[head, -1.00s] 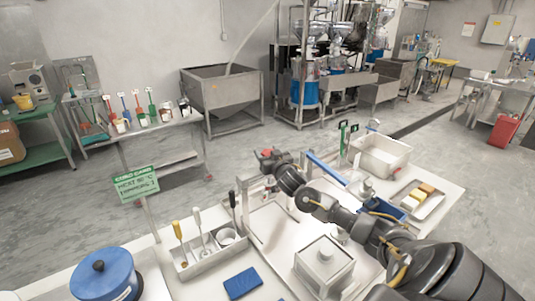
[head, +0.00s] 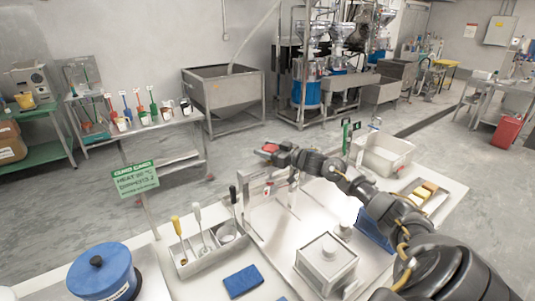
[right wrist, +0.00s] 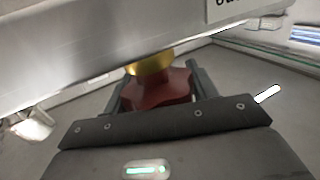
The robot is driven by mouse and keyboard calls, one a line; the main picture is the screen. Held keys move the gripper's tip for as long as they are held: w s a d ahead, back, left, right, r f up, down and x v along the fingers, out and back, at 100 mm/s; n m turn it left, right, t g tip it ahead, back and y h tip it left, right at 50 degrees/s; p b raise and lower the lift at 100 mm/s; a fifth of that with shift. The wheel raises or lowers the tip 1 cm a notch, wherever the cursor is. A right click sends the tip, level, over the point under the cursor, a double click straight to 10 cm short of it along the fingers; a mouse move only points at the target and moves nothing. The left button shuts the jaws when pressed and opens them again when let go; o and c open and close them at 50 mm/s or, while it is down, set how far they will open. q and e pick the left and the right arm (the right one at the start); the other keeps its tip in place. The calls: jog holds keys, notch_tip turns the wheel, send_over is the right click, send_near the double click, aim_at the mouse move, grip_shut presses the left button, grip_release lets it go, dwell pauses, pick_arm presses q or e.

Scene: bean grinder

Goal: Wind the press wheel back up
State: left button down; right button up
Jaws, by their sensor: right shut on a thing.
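The red press wheel (head: 269,148) is at the top of the metal press frame (head: 262,182), near the middle of the head view. In the right wrist view the wheel (right wrist: 158,92) is a red lobed knob under a gold collar (right wrist: 150,64). My right gripper (right wrist: 155,88) is shut on the wheel, with a dark finger on each side of it. My arm hides part of the press in the head view. My left gripper is not in view.
A grey caddy (head: 206,255) with tools stands left of the press, and a blue cloth (head: 243,282) lies in front. A square lidded steel canister (head: 326,265) stands below my arm. A white bin (head: 384,154) and a tray of blocks (head: 425,196) are at the right.

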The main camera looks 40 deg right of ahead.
jog(key=shift+n+g+y+b, duration=0.4)
jog(key=shift+n+y+b, duration=0.2)
jog(key=shift+y, duration=0.3)
jog(key=shift+a, duration=0.1)
jog(key=o, duration=1)
jog(key=shift+s+d+f+b, duration=0.2)
jog(key=shift+s+d+b, duration=0.1)
jog(key=shift+s, duration=0.2)
jog(key=b+v, duration=0.3)
jog(key=v, duration=0.6)
jog(key=shift+s+r, duration=0.25)
jog(key=shift+s, duration=0.1)
jog(key=shift+d, duration=0.15)
